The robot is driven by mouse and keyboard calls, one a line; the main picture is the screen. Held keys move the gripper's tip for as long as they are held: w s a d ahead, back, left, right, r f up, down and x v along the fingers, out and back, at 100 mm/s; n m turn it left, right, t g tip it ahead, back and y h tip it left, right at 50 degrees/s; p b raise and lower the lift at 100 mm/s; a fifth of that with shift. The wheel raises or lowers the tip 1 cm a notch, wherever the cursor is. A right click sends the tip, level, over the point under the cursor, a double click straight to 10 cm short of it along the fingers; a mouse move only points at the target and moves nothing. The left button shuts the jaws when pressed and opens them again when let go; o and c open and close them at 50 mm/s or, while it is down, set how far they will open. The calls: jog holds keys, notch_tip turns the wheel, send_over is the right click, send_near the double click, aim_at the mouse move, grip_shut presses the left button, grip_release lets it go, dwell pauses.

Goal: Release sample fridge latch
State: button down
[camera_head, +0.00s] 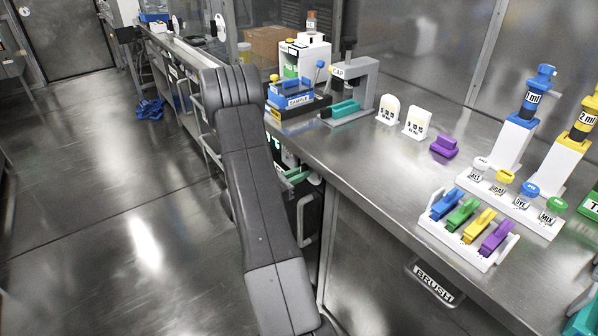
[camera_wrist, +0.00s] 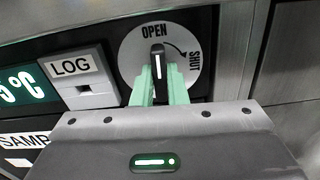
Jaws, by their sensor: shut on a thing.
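The sample fridge latch is a black knob (camera_wrist: 158,60) with a white line on a round grey dial (camera_wrist: 133,50) in the wrist view. The dial reads OPEN at the top and SHUT at the right, with a curved arrow between them. The knob's line stands nearly upright, close to OPEN. My gripper (camera_wrist: 160,86) is shut on the knob, with one pale green finger on each side. In the head view my gripper (camera_head: 296,175) is low at the counter's front, and my arm hides most of the fridge front.
A LOG panel (camera_wrist: 70,68), a green temperature display (camera_wrist: 28,84) and a partly hidden SAMP label (camera_wrist: 25,140) lie left of the dial. A metal edge (camera_wrist: 233,45) runs at its right. The steel counter (camera_head: 350,165) above holds lab items. The floor (camera_head: 110,200) at left is mostly clear.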

jog(key=shift+n, duration=0.4)
jog(key=c, duration=1.4)
grip_release()
jog(key=shift+c, duration=0.2)
jog(key=p+v, duration=0.1)
jog(key=v, duration=1.2)
jog(key=shift+s+a, duration=0.25)
jog(key=shift+a, duration=0.05)
jog(key=shift+d, duration=0.1)
jog(key=x, duration=1.3)
jog(key=shift+w+d+b, duration=0.25)
jog(key=shift+b, duration=0.1)
